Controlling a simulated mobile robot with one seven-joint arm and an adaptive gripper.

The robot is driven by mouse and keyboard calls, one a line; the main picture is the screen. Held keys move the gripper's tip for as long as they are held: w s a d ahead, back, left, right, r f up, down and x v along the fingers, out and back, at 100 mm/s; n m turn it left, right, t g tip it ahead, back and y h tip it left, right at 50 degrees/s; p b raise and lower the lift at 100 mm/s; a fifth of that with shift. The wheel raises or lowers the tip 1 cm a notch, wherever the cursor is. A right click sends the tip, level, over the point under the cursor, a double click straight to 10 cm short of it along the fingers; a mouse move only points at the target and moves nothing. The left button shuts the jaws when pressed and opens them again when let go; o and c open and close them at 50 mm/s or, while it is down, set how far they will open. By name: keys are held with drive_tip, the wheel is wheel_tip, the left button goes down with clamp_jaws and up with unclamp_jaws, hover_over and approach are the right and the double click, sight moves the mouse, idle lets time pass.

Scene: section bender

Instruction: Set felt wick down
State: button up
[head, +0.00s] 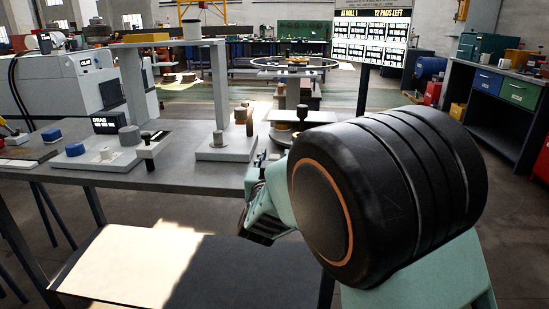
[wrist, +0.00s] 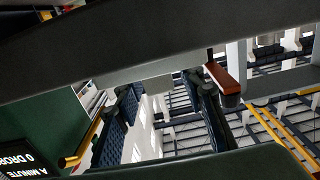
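I cannot pick out the felt wick with certainty in either view. A small brown cylinder (head: 240,115) stands on a light grey block (head: 226,148) on the grey table (head: 190,180). A reddish-brown bar with a dark end (wrist: 230,78) shows right of the fingers in the wrist view.
A ring-shaped fixture (head: 296,64) stands behind. In the wrist view, a dark slab (wrist: 90,45) crosses above the fingers.

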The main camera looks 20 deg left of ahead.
drive_tip(key=shift+r, duration=0.2)
drive_tip(key=p+v, duration=0.2)
drive_tip(key=v, duration=1)
